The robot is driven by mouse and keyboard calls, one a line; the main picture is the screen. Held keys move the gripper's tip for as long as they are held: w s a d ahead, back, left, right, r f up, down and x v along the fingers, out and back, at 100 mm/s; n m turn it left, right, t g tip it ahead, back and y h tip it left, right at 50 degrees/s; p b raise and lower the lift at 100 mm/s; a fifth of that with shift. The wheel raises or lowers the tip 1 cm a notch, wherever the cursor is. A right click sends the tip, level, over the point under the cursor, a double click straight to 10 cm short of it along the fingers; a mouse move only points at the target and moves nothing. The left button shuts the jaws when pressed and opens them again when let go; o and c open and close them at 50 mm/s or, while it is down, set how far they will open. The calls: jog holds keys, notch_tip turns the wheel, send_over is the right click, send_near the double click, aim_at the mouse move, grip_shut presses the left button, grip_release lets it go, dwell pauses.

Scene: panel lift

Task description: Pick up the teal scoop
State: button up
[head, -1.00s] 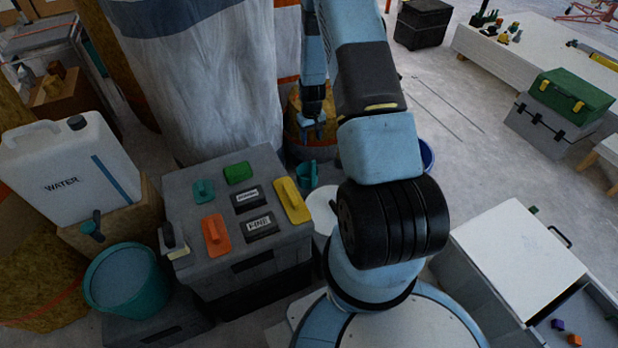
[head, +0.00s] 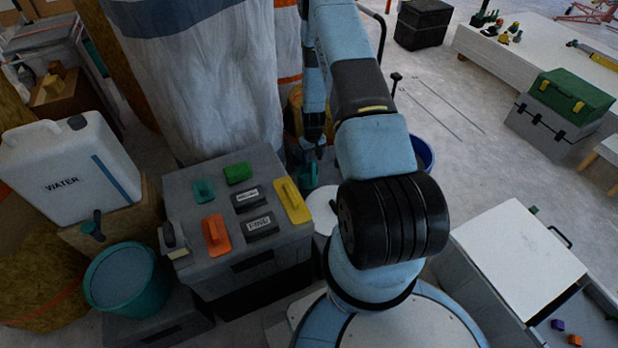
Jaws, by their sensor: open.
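A teal object that looks like the scoop (head: 308,178) stands just past the right back edge of the grey box, beside a white round lid. It is small and partly covered by my gripper (head: 313,154). My gripper points down at its top, with the jaws open. I cannot tell whether the fingers touch it or sit around part of it.
The grey box (head: 215,262) holds a teal float (head: 204,191), green float (head: 238,173), orange float (head: 216,235), yellow float (head: 291,201) and dark labelled blocks. The white round lid (head: 322,208) is close by. A blue bucket (head: 421,155) stands to the right.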

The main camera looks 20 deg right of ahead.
aim_at(313, 165)
notch_tip(313, 165, down, 5)
jog(key=shift+s+r, duration=0.1)
dwell(0.3)
grip_shut()
dwell(0.4)
